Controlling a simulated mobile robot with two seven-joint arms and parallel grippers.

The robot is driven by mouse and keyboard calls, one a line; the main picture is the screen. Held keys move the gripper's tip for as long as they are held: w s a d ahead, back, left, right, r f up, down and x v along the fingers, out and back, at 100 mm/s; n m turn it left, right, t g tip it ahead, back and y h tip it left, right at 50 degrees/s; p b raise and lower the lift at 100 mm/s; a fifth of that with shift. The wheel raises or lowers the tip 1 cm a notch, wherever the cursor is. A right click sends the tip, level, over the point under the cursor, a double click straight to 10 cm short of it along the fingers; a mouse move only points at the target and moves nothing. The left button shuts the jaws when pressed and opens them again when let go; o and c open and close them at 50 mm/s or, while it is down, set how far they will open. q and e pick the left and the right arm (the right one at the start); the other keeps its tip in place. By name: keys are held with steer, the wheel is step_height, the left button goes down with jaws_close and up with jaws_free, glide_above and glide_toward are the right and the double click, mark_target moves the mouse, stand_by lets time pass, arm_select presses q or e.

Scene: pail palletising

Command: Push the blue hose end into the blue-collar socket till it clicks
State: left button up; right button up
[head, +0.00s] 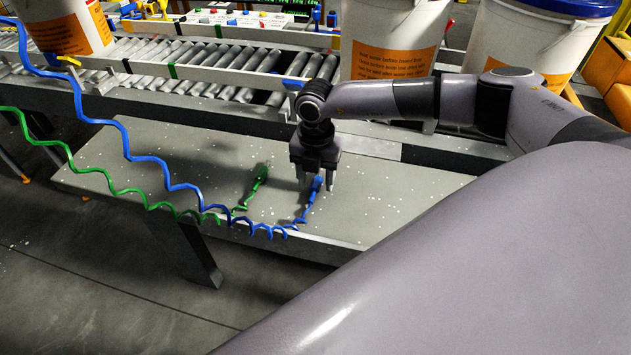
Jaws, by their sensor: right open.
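The blue hose end (313,193) lies on the grey bench (390,198), joined to a coiled blue hose (155,160) that runs up to the upper left. My right gripper (316,186) points down over the blue hose end, open, with its fingers around or just beside it; I cannot tell if they touch it. A blue-collar socket cannot be made out for sure; small blue fittings (316,14) show at the far back. My left gripper is not in view.
A green hose end (259,182) with its coiled green hose (75,165) lies left of the blue one. Behind the bench runs a roller conveyor (190,75). White pails with orange labels (385,45) stand at the back. The bench's left part is clear.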

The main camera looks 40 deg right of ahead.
mark_target(315, 184)
steer(key=shift+f, duration=0.8)
steer(key=shift+w, duration=0.1)
jaws_close()
steer(key=shift+r, duration=0.15)
step_height(315, 184, up, 20)
steer(key=b, duration=0.1)
